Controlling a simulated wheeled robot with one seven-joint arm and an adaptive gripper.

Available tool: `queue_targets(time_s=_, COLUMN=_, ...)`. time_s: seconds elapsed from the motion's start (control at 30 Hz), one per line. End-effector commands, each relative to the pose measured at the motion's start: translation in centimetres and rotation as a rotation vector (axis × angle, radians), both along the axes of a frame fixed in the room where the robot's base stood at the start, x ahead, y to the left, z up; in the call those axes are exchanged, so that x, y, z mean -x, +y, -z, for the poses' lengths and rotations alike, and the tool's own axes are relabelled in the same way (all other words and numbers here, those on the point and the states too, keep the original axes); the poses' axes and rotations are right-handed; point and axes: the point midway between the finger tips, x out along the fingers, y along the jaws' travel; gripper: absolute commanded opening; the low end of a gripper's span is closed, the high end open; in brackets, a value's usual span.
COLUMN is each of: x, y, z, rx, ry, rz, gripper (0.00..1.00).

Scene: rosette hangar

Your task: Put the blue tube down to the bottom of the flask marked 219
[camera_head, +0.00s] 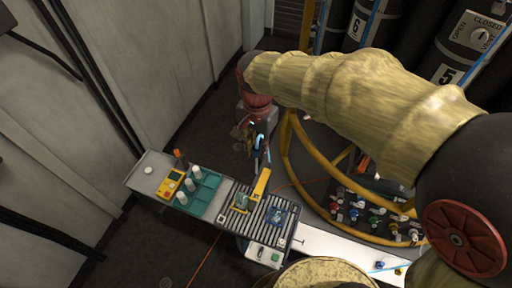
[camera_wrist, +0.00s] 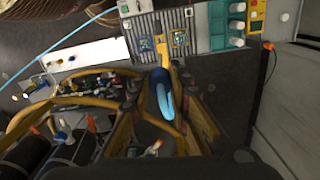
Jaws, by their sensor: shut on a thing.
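The blue tube (camera_head: 259,141) is a short, light-blue curved piece at my gripper (camera_head: 254,137), above the floor behind the bench. Small glassy items stand on the ribbed plate, one at the left (camera_head: 241,201) and one at the right (camera_head: 278,216). I cannot tell whether either is the flask; no 219 is legible.
A teal rack (camera_head: 210,190) with white-capped bottles and a yellow meter (camera_head: 170,184) stand left of the ribbed plate (camera_head: 252,226). A yellow rail (camera_head: 290,165) and a valve panel (camera_head: 375,213) lie to the right.

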Motion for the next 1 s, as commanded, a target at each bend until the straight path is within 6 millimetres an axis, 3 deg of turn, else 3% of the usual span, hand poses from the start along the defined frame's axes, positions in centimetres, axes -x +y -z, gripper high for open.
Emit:
queue_targets(time_s=0.17, x=-0.2, y=-1.9, z=4.0, rx=0.002, ry=0.003, rz=0.039, gripper=0.03)
queue_targets(time_s=0.7, x=1.3, y=-10.1, z=27.4, rx=0.003, ry=0.006, rz=0.114, gripper=0.03)
queue_targets(time_s=0.83, x=1.2, y=-10.5, z=31.1, rx=0.002, ry=0.005, rz=0.060, gripper=0.03)
queue_targets(time_s=1.0, x=-0.5, y=-10.0, z=30.9, rx=0.000, ry=0.000, rz=0.009, gripper=0.03)
